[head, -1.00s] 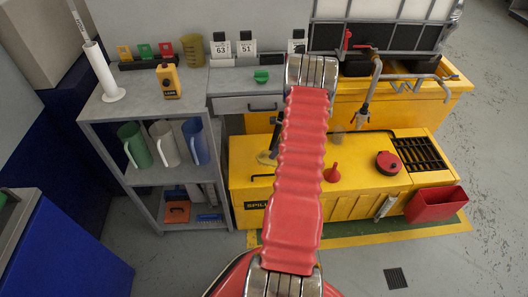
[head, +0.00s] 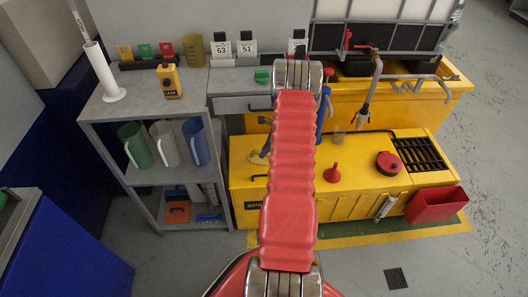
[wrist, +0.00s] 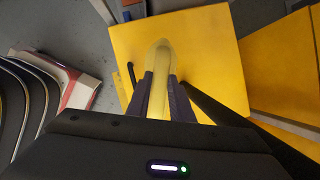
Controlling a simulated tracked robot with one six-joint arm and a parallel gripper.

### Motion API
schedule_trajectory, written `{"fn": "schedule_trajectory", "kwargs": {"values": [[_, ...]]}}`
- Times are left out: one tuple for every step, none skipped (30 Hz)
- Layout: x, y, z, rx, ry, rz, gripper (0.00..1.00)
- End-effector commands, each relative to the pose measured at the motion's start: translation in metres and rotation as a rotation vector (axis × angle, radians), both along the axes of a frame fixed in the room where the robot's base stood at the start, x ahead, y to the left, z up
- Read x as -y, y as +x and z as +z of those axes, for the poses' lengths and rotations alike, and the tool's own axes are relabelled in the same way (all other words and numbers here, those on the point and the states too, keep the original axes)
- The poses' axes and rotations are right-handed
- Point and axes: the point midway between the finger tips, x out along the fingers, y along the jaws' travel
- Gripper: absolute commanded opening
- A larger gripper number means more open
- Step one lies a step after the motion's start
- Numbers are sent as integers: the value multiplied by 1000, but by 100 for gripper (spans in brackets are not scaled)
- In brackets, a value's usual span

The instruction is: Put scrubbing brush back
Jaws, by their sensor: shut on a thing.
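My gripper (wrist: 160,85) is shut on a pale yellow, round-ended elongated thing (wrist: 158,72) in the wrist view. It looks like the scrubbing brush, but no bristles show clearly. In the head view, the same pale thing (head: 257,158) shows just left of my red arm, over the left part of the yellow cabinet top (head: 350,180). I cannot tell whether it touches the top. My arm hides most of the gripper there.
A grey shelf unit (head: 150,176) with several jugs stands to the left. A red funnel (head: 332,172), a red-and-black round can (head: 388,163) and a black grate (head: 420,153) are on the cabinet's right. A red bin (head: 437,204) is at its front right.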

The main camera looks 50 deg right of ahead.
Motion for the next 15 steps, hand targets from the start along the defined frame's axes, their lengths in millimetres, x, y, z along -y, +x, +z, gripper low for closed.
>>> {"fn": "schedule_trajectory", "kwargs": {"values": [[0,0,0,0,0,0,0],[0,0,0,0,0,0,0],[0,0,0,0,0,0,0],[0,0,0,0,0,0,0],[0,0,0,0,0,0,0],[0,0,-1,0,0,-1,0],[0,-1,-2,0,0,-1,0],[0,-1,-2,0,0,-1,0],[0,-1,-3,0,0,-1,0],[0,-1,-4,0,0,-1,0],[0,-1,-4,0,0,-1,0],[0,-1,-5,0,0,-1,0],[0,-1,-6,0,0,-1,0],[0,-1,-7,0,0,-1,0],[0,-1,-8,0,0,-1,0]]}}
